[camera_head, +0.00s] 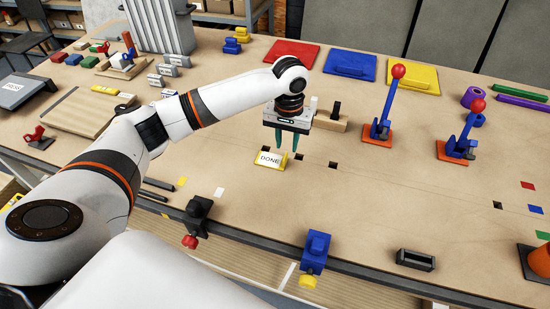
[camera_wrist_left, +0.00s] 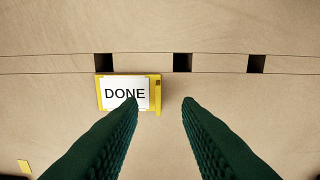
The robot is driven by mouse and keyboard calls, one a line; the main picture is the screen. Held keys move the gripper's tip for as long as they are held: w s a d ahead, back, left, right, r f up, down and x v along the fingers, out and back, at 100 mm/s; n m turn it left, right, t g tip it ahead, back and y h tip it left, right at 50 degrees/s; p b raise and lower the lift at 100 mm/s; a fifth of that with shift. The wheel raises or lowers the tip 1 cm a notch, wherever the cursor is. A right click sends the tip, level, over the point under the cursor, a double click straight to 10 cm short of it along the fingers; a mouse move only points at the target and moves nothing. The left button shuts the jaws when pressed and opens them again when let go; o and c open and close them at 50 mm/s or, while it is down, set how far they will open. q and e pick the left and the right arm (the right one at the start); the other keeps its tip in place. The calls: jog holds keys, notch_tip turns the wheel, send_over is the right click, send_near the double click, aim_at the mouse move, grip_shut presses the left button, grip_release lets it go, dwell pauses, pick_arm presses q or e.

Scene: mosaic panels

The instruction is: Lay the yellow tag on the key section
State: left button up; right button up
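The yellow tag (camera_head: 262,165) has a white face reading DONE and sits on the wooden bench top. It also shows in the left wrist view (camera_wrist_left: 157,88), just below a seam with several dark square holes. My left gripper (camera_head: 288,146) is open and points down above the bench, close to the tag. In the wrist view its dark green fingers (camera_wrist_left: 161,100) are apart with bare wood between them; the left fingertip covers part of the tag's face. I cannot tell which part of the bench is the key section. My right gripper is out of view.
Two blue toggle clamps with red knobs (camera_head: 398,72) (camera_head: 477,105) stand at the right. Red (camera_head: 292,53), blue (camera_head: 350,65) and yellow (camera_head: 411,76) panels lie at the back. A wooden block (camera_head: 325,122) is behind the gripper. The front-middle bench is mostly clear.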

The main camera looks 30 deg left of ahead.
aim_at(285, 157)
pick_arm(q)
jog(key=shift+s+f+p, duration=0.1)
jog(key=shift+f+p, duration=0.2)
jog(key=shift+f, duration=0.1)
jog(key=f, duration=0.1)
jog(key=f+p, duration=0.1)
jog(key=f, duration=0.1)
jog(key=shift+s+f, duration=0.2)
jog(key=shift+f, duration=0.45)
jog(key=shift+c, duration=0.3)
grip_shut()
